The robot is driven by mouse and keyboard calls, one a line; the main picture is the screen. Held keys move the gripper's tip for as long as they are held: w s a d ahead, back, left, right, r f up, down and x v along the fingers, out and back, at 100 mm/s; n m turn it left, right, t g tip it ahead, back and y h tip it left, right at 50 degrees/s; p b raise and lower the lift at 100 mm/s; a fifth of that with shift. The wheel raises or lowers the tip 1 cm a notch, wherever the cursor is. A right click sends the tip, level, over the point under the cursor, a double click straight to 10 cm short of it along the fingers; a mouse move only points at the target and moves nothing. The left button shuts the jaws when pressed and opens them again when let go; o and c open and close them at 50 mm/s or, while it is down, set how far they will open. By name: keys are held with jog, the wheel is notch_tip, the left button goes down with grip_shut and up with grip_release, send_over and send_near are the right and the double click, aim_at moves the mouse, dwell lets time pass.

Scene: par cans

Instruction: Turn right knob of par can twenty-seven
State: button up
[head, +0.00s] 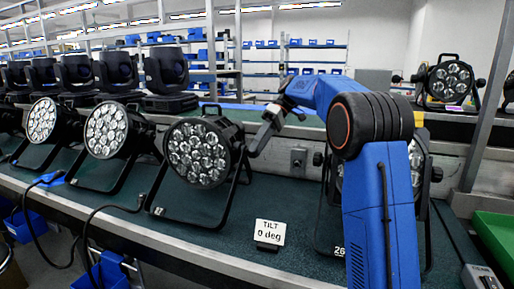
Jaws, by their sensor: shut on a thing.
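A black par can (203,152) with a round face of several white lenses stands on the green bench top, left of centre. Its face points forward, and its yoke legs reach down to the bench. My blue arm comes in from the right. A white card (269,234) reading "TILT 0 deg" stands in front of the can.
Two more par cans (107,130) (43,121) stand to the left. Another can (421,165), partly hidden behind my arm, is close on the right, beside a label starting "26". Moving-head lights (167,73) line the shelf behind. A green tray (495,236) is at right.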

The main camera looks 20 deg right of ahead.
jog(key=shift+w+d+f+m+g+y, duration=0.15)
jog(key=shift+g+y, duration=0.15)
jog(key=shift+g, duration=0.15)
jog(key=shift+a+f+m+g+y, duration=0.15)
jog(key=shift+g+y, duration=0.15)
jog(key=shift+g, duration=0.15)
jog(key=o, duration=1)
jog(key=shift+o, duration=0.2)
